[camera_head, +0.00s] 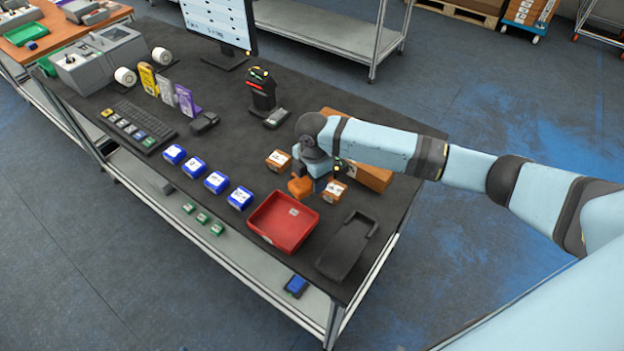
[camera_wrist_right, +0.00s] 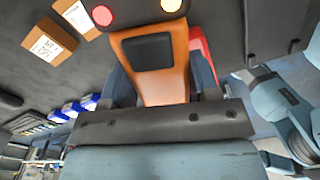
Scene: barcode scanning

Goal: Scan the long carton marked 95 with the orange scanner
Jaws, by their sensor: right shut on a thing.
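My right gripper (camera_head: 306,178) is shut on the orange scanner (camera_head: 299,188) and holds it over the dark table, near two small cartons. In the right wrist view the scanner (camera_wrist_right: 135,58) has a black pad and fills the space between the fingers (camera_wrist_right: 162,80). A long brown carton (camera_head: 372,178) lies behind my right wrist in the head view. My forearm hides part of it, and I cannot read a number on it. My left gripper is not in view.
Small labelled cartons (camera_head: 278,160) (camera_head: 335,192) stand close to the gripper. A red tray (camera_head: 283,226) and a black cradle (camera_head: 347,247) lie in front. A black stand (camera_head: 262,92) and a monitor (camera_head: 222,18) stand behind.

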